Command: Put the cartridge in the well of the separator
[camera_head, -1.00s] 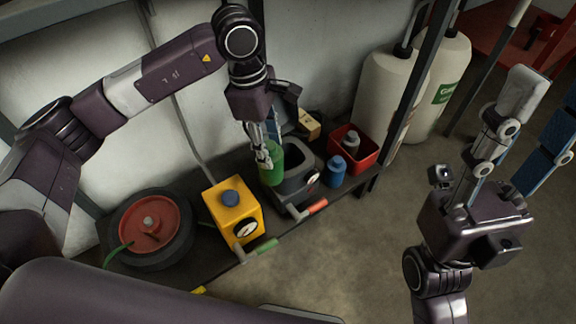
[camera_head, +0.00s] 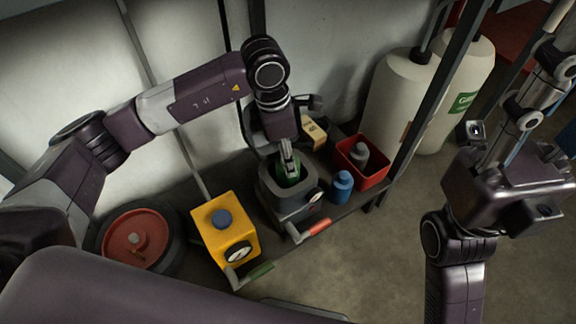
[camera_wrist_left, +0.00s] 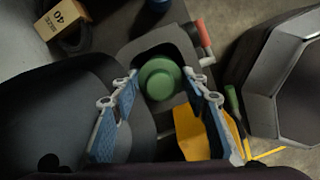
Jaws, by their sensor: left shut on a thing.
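The green cartridge (camera_head: 287,182) is upright between the fingers of my left gripper (camera_head: 290,164). In the left wrist view the round green cartridge (camera_wrist_left: 160,78) sits between the two blue-padded fingers. The separator (camera_head: 290,208) is a dark grey box with its lid (camera_head: 259,128) raised behind. The cartridge is at the separator's open well, with its lower part hidden by the front rim; I cannot tell how deep it is. My right gripper (camera_head: 553,108) is empty and raised at the right edge, its fingers apart and partly cut off.
A yellow box (camera_head: 226,232) with a gauge stands left of the separator, beyond it a red-topped dark drum (camera_head: 134,238). To the right are a blue bottle (camera_head: 342,187), a red bin (camera_head: 374,178) and a cardboard box (camera_head: 314,132). A dark post (camera_head: 434,82) rises beside white tanks.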

